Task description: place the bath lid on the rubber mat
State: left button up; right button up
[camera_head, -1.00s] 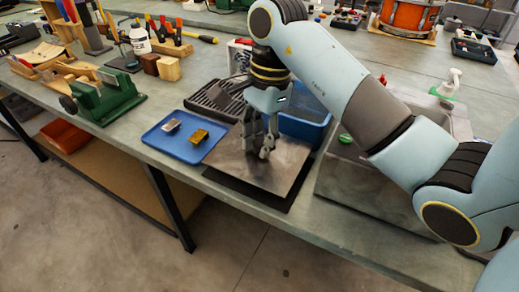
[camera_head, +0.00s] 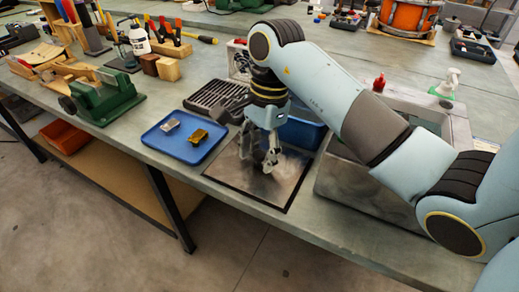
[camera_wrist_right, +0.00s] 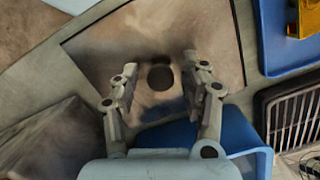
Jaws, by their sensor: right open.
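The bath lid (camera_head: 286,182) is a flat brownish-grey metal sheet. It lies flat on the black rubber mat (camera_head: 243,194), which shows only as a thin dark border around it. My right gripper (camera_head: 257,160) is just above the lid's middle with its fingers apart. In the right wrist view the open fingers (camera_wrist_right: 160,72) stand on either side of the lid's dark round knob (camera_wrist_right: 160,77), with a gap on each side. The gripper hides part of the lid in the head view. My left gripper is not in view.
A blue tray (camera_head: 184,152) with two small metal pieces lies left of the lid. A black grate (camera_head: 215,93) and a blue bin (camera_head: 303,132) stand behind. A grey metal bath (camera_head: 335,182) is close on the right. The bench's front edge is near the mat.

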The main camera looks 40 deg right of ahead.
aim_at(259, 152)
jog(key=shift+r, duration=0.25)
jog(key=r, duration=0.4)
jog(key=shift+w+d+r, duration=0.1)
jog(key=shift+d+r, duration=0.15)
jog(key=shift+d, duration=0.15)
notch_tip(259, 152, up, 7)
jog(key=d+p, duration=0.1)
jog(key=p, duration=0.5)
jog(key=shift+p, duration=0.35)
